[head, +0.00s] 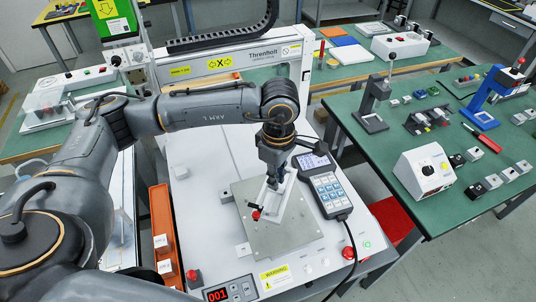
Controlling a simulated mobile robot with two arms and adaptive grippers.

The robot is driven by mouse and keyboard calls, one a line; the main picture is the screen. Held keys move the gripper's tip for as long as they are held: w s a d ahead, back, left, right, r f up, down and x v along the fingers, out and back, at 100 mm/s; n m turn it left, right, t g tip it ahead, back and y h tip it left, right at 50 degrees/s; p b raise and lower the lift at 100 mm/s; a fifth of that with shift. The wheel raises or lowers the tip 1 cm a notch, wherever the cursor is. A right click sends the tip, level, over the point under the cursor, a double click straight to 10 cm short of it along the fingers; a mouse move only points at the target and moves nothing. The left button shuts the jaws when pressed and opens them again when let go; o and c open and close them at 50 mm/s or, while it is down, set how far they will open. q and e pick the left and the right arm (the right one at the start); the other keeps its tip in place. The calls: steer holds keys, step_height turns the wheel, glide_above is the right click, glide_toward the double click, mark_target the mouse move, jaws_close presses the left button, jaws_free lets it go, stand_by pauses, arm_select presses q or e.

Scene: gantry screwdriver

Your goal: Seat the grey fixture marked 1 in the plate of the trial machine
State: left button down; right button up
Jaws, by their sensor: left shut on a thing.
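The trial machine's grey metal plate (285,240) lies on the white machine bed in the middle of the head view. My left gripper (273,182) points down over the back part of the plate and is shut on a pale grey fixture (268,206). The fixture has a small red knob on its left side. It is at or just above the plate; I cannot tell whether it touches. The gripper hides part of it, and no mark 1 can be read. My right gripper is not in view.
A keypad pendant (325,186) lies close right of the plate. A small white block (243,249) sits at its left edge. An orange tray (161,212) with white blocks is on the left. The gantry beam (225,63) spans behind. Green workbenches (440,110) stand at right.

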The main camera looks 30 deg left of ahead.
arm_select(q)
steer(key=n, duration=0.2)
steer(key=w+n+p, duration=0.1)
steer(key=n, duration=0.1)
steer(key=w+a+n, duration=0.1)
steer(key=n, duration=0.2)
steer(key=shift+w+p, duration=0.15)
steer(key=shift+p, duration=0.2)
steer(key=n, duration=0.2)
steer(key=w+a+n+p, duration=0.1)
steer(key=n, duration=0.3)
steer(key=shift+w+a+f+n+p, duration=0.15)
steer(key=shift+w+f+n+p, duration=0.15)
steer(key=shift+w, duration=0.1)
steer(key=n, duration=0.2)
steer(key=a+n+p, duration=0.1)
steer(key=n, duration=0.1)
steer(key=w+f+n, duration=0.1)
steer(key=n, duration=0.1)
steer(key=shift+a+p, duration=0.3)
steer(key=n, duration=0.3)
steer(key=shift+w+a+f+n+p, duration=0.2)
steer(key=shift+a+f+n+p, duration=0.1)
steer(key=shift+a+f+p, duration=0.1)
steer(key=shift+w+a+f+n+b, duration=0.15)
steer(key=shift+f+n+b, duration=0.45)
steer(key=shift+f+b, duration=0.95)
steer(key=shift+a+f+n+b, duration=0.15)
steer(key=shift+f+n+b, duration=0.6)
steer(key=shift+f, duration=1.5)
